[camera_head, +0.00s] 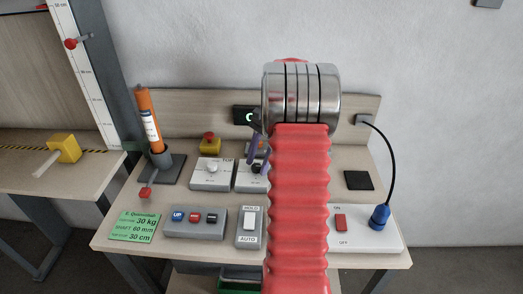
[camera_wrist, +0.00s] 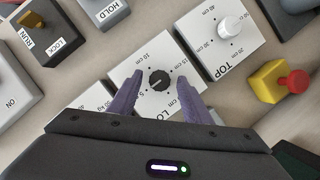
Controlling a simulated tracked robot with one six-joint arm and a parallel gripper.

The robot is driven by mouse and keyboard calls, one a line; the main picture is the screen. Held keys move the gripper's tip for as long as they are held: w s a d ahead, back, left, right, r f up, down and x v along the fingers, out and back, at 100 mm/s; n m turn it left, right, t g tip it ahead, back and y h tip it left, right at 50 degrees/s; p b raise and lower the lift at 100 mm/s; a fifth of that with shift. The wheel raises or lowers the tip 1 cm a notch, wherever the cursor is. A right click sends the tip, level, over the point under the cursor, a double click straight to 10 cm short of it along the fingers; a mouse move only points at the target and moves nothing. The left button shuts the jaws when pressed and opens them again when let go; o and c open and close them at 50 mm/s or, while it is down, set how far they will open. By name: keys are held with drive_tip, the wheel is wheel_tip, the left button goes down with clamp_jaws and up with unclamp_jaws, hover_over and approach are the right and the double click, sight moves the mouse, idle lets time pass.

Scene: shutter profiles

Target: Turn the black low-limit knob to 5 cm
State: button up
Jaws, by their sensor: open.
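The black low-limit knob (camera_wrist: 159,81) sits on a white plate (camera_wrist: 128,72) with a dial of cm marks, in the middle of the wrist view. The 5, 10 and 15 marks show around it; I cannot clearly read where its pointer stands. My gripper (camera_wrist: 159,88) is open, with one purple finger on each side of the knob. A gap shows between each finger and the knob, and I cannot tell the height. In the head view my arm hides most of the low-limit box, and a purple finger (camera_head: 253,147) shows above it.
The white-knobbed TOP box (camera_wrist: 229,28) stands beside the low-limit box. A red emergency button (camera_wrist: 294,82) on a yellow base, a RUN/LOCK key box (camera_wrist: 47,35) and a HOLD/AUTO switch (camera_head: 249,222) are nearby. A blue plug (camera_head: 380,215) with cable stands at the right.

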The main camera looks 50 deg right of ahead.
drive_tip(key=v, duration=1.3)
drive_tip(key=shift+r, duration=0.25)
drive_tip(key=shift+s, duration=0.1)
